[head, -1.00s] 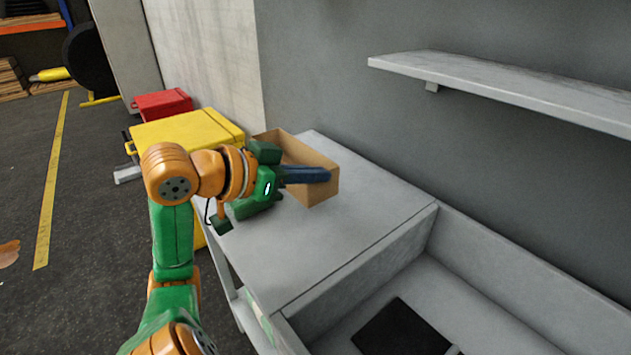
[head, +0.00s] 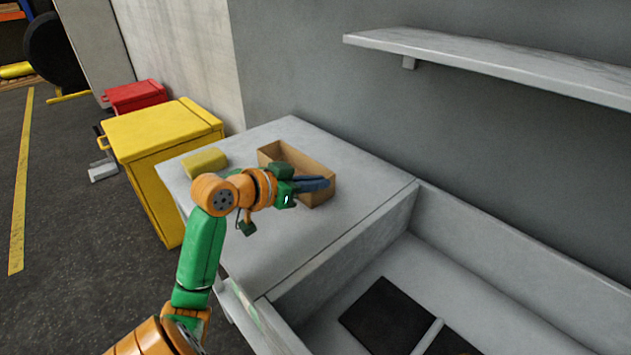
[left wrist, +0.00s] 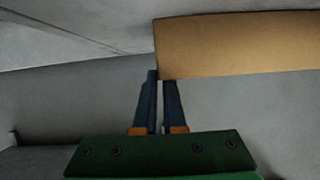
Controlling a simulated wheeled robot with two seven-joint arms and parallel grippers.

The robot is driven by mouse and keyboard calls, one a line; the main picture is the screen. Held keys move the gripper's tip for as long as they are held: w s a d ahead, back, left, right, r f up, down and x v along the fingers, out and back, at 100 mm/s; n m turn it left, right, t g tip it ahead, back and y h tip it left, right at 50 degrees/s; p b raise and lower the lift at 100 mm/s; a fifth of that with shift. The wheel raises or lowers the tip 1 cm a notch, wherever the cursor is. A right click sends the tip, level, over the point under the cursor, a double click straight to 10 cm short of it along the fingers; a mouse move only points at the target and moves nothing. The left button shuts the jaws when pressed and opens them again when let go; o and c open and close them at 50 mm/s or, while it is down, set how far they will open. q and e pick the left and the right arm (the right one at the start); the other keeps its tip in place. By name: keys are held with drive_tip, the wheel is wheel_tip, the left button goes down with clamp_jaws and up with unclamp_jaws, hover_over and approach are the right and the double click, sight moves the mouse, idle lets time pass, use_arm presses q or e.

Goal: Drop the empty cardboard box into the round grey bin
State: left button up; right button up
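The cardboard box (head: 318,194) is an open-topped brown box over the grey table's far part in the head view. My left gripper (head: 314,184) reaches it from the left, its dark blue fingers at the box's near side. In the left wrist view, the fingers (left wrist: 160,78) are close together at the lower left corner of a brown box panel (left wrist: 240,45), apparently with the thin wall between them. I cannot tell whether the box is clear of the table. The inside of the box is partly hidden. No round grey bin shows. My right gripper is not in view.
The grey table (head: 330,235) is mostly bare, with a small yellow block (head: 205,162) on its left. A grey sunken tray (head: 345,270) holding dark panels (head: 388,315) adjoins it. A yellow bin (head: 165,135) and a red bin (head: 135,95) stand left; a wall shelf (head: 490,60) is at right.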

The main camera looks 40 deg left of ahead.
use_arm(q)
drive_tip(key=shift+o, duration=1.2)
